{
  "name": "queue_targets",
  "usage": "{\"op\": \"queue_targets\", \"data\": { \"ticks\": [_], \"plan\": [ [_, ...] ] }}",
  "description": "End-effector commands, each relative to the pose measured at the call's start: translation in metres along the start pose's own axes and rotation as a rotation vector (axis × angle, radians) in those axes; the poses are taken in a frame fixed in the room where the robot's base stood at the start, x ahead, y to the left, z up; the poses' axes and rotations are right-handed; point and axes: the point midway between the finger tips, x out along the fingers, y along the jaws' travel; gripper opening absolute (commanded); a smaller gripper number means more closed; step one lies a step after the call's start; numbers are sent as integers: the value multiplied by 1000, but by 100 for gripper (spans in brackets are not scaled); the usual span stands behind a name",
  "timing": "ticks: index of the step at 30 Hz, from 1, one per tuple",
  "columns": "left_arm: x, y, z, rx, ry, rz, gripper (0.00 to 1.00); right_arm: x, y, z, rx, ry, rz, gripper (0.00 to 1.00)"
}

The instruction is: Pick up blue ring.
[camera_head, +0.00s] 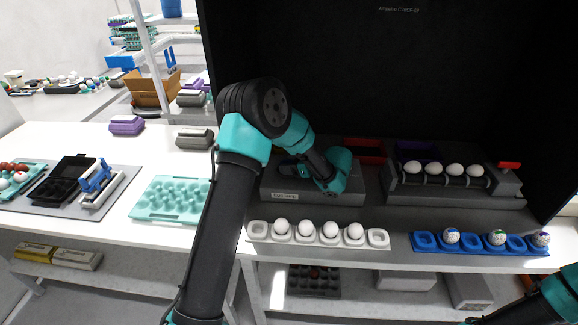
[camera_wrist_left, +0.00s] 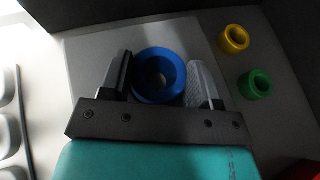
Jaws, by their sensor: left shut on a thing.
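In the left wrist view the blue ring (camera_wrist_left: 161,94) sits between the two fingers of my left gripper (camera_wrist_left: 160,66). The gripper is shut on it, with one finger on each side. The ring's opening faces the camera. In the head view my left arm reaches over the grey box at the centre, and its gripper end (camera_head: 290,169) is low over the box's left part. The ring cannot be made out clearly there. Only a part of my right arm shows at the bottom right corner; its gripper is out of view.
A yellow ring (camera_wrist_left: 234,39) and a green ring (camera_wrist_left: 255,84) stand right of the gripper. A black panel stands behind.

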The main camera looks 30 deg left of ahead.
Motion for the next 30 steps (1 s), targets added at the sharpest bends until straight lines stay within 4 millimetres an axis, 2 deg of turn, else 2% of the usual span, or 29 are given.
{"op": "queue_targets", "data": {
  "ticks": [11, 17, 27, 30],
  "plan": [
    [-14, 0, 34, -3, 0, -1, 33, 0, 0, 0, 0, 0, 0, 0],
    [-31, 31, 28, 1, 0, -3, 33, 0, 0, 0, 0, 0, 0, 0],
    [-70, 104, 20, 3, -1, -4, 33, 0, 0, 0, 0, 0, 0, 0],
    [-78, 120, 19, 1, -1, -3, 33, 0, 0, 0, 0, 0, 0, 0]
  ]
}}
